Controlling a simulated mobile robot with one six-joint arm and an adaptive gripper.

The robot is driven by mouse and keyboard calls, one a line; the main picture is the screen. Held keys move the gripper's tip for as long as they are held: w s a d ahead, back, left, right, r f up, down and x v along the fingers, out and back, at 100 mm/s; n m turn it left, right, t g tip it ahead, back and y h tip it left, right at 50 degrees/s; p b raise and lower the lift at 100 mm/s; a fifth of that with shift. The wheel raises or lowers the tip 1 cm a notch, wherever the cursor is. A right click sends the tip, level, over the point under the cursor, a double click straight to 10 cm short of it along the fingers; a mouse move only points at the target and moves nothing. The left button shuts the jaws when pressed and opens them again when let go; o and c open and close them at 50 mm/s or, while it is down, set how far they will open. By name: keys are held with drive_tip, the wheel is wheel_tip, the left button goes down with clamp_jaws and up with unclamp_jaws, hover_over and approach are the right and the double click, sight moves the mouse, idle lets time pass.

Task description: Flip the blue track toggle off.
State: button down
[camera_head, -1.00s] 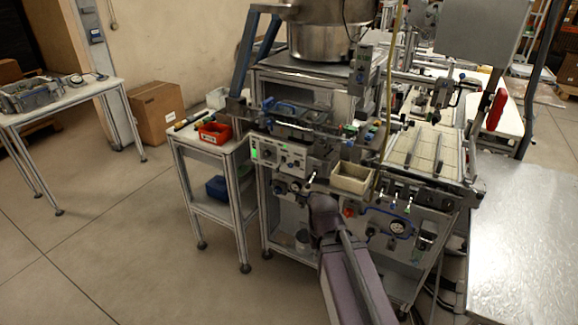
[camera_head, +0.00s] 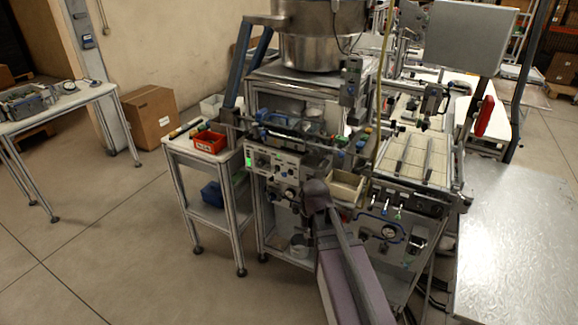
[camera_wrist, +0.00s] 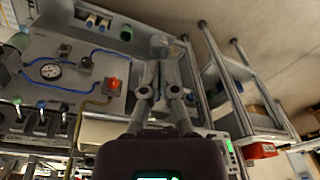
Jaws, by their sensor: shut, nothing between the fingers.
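A row of small levers with coloured caps sits on the front panel of the machine, right of centre in the head view. In the head view my arm hides the gripper's fingers.
A cream bin (camera_head: 346,186) stands on the machine edge above the panel, close to my arm. A side table with a red bin (camera_head: 208,141) adjoins on the left. A pressure gauge (camera_wrist: 50,71) and red knob (camera_wrist: 113,84) are on the panel.

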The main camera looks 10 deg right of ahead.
drive_tip(key=w+d+r+m+t+p, duration=0.1)
drive_tip(key=w+r+m+t+p, duration=0.1)
drive_tip(key=w+r+p, duration=0.4)
drive_tip(key=w+r+m+t+p, duration=0.1)
drive_tip(key=w+r+m+p, duration=0.2)
drive_tip(key=w, duration=1.2)
wheel_tip(320, 180, up, 6)
drive_tip(key=p, duration=0.3)
drive_tip(key=shift+d+t+y, duration=0.3)
drive_tip(key=shift+d+t, duration=0.1)
drive_tip(key=b, duration=0.9)
approach(290, 172)
wheel_tip(290, 172, down, 3)
drive_tip(key=s, duration=0.2)
drive_tip(key=shift+w+a+f+b, duration=0.8)
drive_tip(key=shift+a+f+b, duration=0.2)
drive_tip(key=shift+f, duration=0.05)
drive_tip(key=shift+s+d+f, duration=0.1)
drive_tip(key=shift+d, duration=0.2)
drive_tip(key=shift+b, duration=0.3)
